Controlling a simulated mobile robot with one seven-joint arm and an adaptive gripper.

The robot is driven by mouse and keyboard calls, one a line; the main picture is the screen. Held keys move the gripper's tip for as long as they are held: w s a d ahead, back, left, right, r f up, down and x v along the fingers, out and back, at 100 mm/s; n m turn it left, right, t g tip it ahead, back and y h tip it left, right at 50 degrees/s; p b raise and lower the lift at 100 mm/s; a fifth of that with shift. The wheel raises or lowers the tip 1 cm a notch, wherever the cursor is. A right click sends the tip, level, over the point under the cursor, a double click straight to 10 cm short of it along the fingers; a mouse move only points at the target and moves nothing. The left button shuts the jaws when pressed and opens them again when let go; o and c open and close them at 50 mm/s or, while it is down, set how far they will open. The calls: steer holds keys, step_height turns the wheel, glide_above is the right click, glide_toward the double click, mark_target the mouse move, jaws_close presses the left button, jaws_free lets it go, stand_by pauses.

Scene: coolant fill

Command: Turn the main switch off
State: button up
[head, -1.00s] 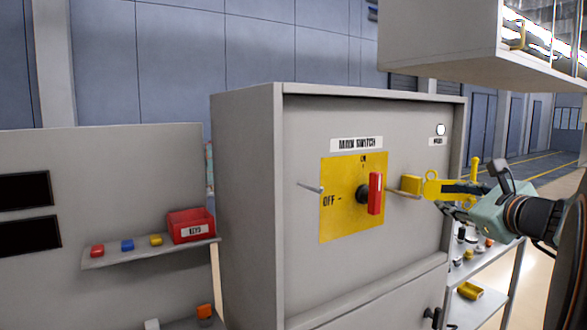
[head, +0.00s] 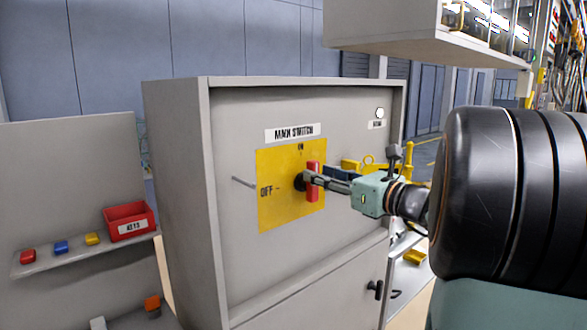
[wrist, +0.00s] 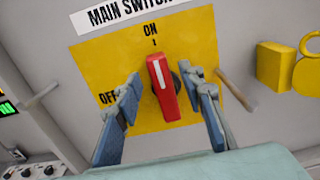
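The main switch's red handle (head: 313,181) stands upright on its yellow plate (head: 284,213), its white mark toward ON. The plate has ON at the top and OFF at the left. In the wrist view the red handle (wrist: 163,88) lies between the two open fingers of my gripper (wrist: 168,95), with visible gaps on both sides. In the head view my gripper (head: 325,181) reaches in from the right, its fingertips by the handle. The far finger is partly hidden there.
A peg (head: 243,182) sticks out left of the plate and another peg (wrist: 236,90) sticks out to its right. A yellow padlock (wrist: 283,66) hangs further right. A red KEYS bin (head: 129,222) sits on the shelf at left. A cabinet (head: 395,35) overhangs at upper right.

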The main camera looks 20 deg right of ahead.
mark_target(313, 202)
steer(key=shift+x, duration=1.7)
jaws_close()
